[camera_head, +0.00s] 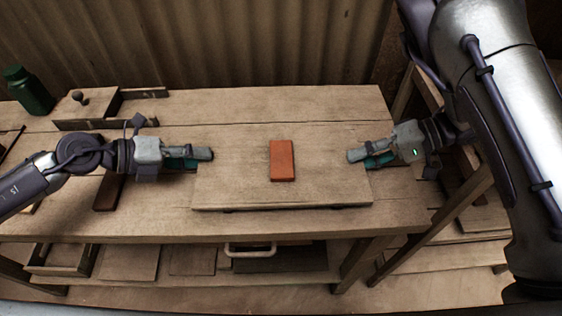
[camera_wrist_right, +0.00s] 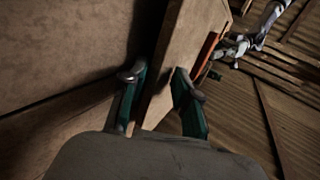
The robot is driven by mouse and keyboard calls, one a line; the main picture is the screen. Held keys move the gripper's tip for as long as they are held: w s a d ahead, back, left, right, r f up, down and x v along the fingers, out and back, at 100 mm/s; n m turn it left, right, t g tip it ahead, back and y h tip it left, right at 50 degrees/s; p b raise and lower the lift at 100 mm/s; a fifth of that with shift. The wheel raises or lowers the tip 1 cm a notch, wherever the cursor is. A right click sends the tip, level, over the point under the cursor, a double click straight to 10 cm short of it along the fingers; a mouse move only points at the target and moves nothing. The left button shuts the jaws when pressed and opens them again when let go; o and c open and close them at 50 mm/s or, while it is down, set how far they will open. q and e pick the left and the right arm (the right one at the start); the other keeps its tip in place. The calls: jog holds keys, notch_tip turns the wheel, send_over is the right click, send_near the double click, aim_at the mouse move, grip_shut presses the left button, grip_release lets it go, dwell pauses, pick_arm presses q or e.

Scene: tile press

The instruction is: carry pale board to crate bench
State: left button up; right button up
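The pale board (camera_head: 235,185) lies flat on the wooden bench, a little above its top, with a dark gap under its front edge. An orange-red tile (camera_head: 282,160) lies on its middle. My left gripper (camera_head: 205,154) is at the board's left edge, its upper finger over the board; its lower finger shows apart from the upper one. My right gripper (camera_head: 357,157) is at the right edge. In the right wrist view its fingers (camera_wrist_right: 160,88) are apart, one on each side of the board's edge (camera_wrist_right: 152,112), with space beside the board. The crate bench cannot be identified.
The bench (camera_head: 300,103) is bare behind the board. A green bottle (camera_head: 30,92) and a wooden box with a knob (camera_head: 86,102) stand at the back left. Below is a shelf with a wooden crate (camera_head: 58,268) and a handled container (camera_head: 250,250). A corrugated wall (camera_head: 200,40) closes the back.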

jog(key=shift+c, duration=0.2)
pick_arm(q)
grip_shut()
pick_arm(e)
grip_shut()
pick_arm(q)
jog(key=shift+w+r, duration=0.1)
jog(key=shift+r, duration=0.1)
pick_arm(e)
jog(key=shift+r, duration=0.2)
